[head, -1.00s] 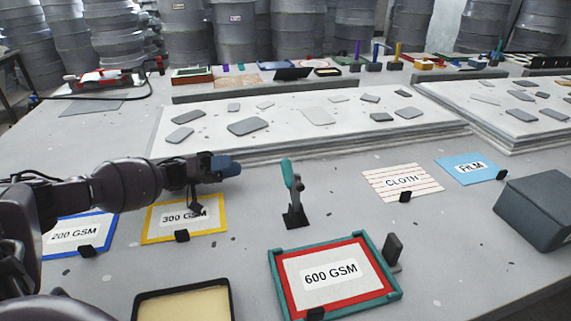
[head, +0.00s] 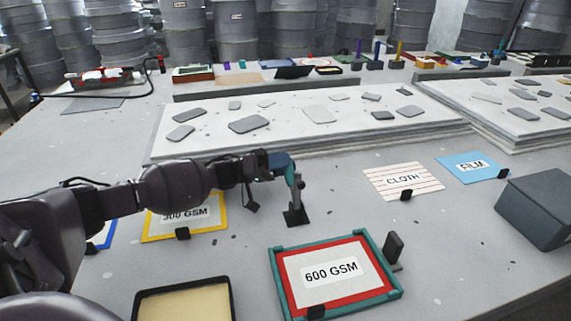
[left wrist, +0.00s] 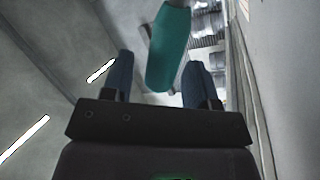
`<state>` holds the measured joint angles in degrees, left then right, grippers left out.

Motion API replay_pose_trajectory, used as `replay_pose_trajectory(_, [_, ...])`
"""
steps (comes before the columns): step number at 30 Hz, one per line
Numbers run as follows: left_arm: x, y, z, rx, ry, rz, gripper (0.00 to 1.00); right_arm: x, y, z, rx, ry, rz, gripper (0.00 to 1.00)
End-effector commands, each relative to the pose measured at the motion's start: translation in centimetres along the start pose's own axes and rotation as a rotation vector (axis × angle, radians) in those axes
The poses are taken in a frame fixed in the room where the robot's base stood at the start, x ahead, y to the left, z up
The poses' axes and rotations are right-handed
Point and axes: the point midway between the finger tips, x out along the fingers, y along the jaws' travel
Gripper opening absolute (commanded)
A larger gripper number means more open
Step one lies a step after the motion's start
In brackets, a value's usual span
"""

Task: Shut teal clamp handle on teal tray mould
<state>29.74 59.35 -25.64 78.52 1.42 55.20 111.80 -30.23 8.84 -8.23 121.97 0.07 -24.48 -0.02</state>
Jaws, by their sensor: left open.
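The teal clamp handle (head: 291,174) stands upright on its dark clamp base (head: 296,216), behind the teal tray mould. The teal tray mould (head: 274,262) is a teal frame around a red-bordered card marked 600 GSM. My left gripper (head: 284,163) is at the upper part of the handle, coming from the left. In the left wrist view the handle (left wrist: 168,50) hangs between the two blue fingers of my open left gripper (left wrist: 160,80), with gaps on both sides. Its fingertips partly overlap the handle in the head view. My right gripper is not seen.
A black-rimmed tray (head: 184,302) with a cream inside lies at front left. The 300 GSM card (head: 186,218) lies under my left arm. A dark upright block (head: 393,247) stands right of the mould. A grey box (head: 540,208) is at far right.

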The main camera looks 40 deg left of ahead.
Motion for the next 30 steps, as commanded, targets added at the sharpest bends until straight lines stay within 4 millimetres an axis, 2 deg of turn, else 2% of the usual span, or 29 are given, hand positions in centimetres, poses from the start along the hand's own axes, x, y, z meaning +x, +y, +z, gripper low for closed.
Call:
replay_pose_trajectory(10, [0.4,0.0,0.0,-0.001,0.000,0.000,0.54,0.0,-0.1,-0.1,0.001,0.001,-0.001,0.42])
replay_pose_trajectory(18, [0.3,0.0,0.0,0.000,0.000,0.000,0.12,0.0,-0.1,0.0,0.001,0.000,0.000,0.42])
replay_pose_trajectory(21, [0.3,0.0,0.0,0.000,0.000,0.000,0.00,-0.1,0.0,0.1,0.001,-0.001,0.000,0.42])
replay_pose_trajectory(26, [0.4,0.1,0.0,0.006,-0.002,-0.001,0.00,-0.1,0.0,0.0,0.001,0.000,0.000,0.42])
replay_pose_trajectory(30, [0.8,1.4,-0.4,0.087,-0.034,-0.007,0.00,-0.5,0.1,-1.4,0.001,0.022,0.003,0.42])
